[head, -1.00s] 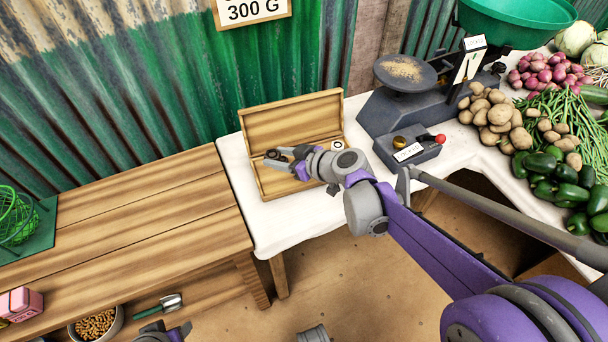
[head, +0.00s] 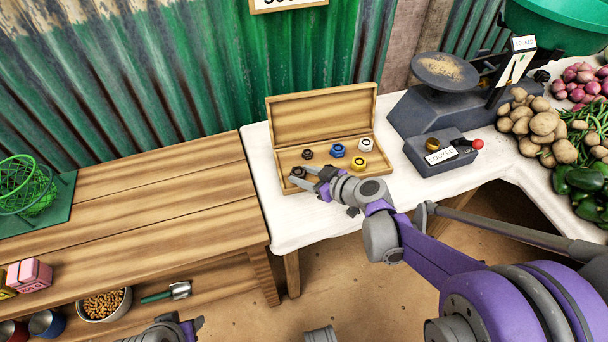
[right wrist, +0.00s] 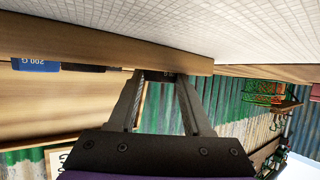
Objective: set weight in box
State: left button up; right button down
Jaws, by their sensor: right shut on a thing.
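The wooden box (head: 321,91) stands open on the white-covered table, its lid tilted up at the back. In it are a dark weight (head: 307,154), a blue weight (head: 338,150), a white weight (head: 365,145) and a yellow weight (head: 358,163). My right gripper (head: 302,176) is shut on another dark brown weight (head: 298,171) at the box's front left. I cannot tell whether that weight touches the box floor. In the right wrist view the box's wall partly hides the fingertips (right wrist: 158,77); the blue weight (right wrist: 38,65) reads 200 G. My left gripper (head: 190,326) shows only partly at the bottom edge.
A balance scale (head: 445,72) with an empty pan and a locked lever block (head: 436,148) stands right of the box. Potatoes (head: 540,125) and peppers lie farther right. The wooden bench (head: 130,205) at left is mostly clear, with a green wire basket (head: 25,185) at its far end.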

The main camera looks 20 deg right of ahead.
jog(key=shift+f, duration=0.1)
jog(key=shift+c, duration=1.6)
grip_release()
